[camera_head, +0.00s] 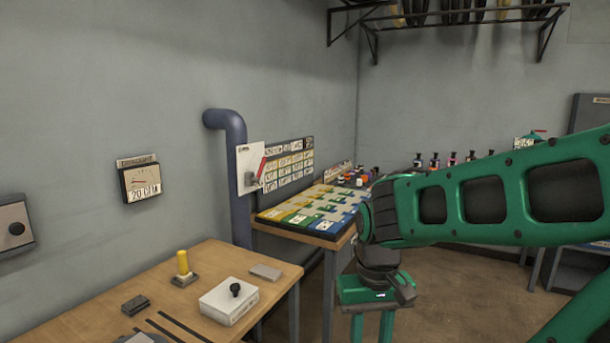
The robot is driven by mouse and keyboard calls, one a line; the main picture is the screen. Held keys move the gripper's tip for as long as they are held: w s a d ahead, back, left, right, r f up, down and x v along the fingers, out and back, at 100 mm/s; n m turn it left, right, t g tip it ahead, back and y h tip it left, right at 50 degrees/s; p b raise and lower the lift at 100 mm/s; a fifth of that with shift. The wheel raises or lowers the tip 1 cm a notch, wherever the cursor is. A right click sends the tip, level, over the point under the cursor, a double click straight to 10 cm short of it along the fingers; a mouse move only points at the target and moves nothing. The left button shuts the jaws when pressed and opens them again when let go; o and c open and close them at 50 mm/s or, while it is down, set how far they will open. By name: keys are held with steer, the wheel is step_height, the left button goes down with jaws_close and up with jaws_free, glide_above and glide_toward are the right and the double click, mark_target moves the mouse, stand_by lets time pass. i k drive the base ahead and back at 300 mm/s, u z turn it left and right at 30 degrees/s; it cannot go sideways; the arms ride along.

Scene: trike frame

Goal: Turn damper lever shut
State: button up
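A lever with a red handle (262,168) is mounted on a white plate (249,160) on the wall, beside the blue-grey pipe (238,190). The red handle slants up and to the right from a dark grey hub (252,180). The lever is small here, and its markings are too small to read. My gripper (372,328) points down at the lower middle, right of and well apart from the lever. Its two green fingers show a gap between them with nothing visible in it. The fingertips are cut off by the bottom edge.
A wooden bench (215,258) at front left holds a white box with a black knob (236,290) and a yellow handle (183,262). A table with a coloured board (312,210) stands below the lever, near my arm. Bottles (452,159) line the back. Floor shows at right.

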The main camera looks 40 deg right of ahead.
mark_target(257, 179)
steer(key=z, duration=1.05)
steer(key=i, duration=1.6)
steer(key=z, duration=0.15)
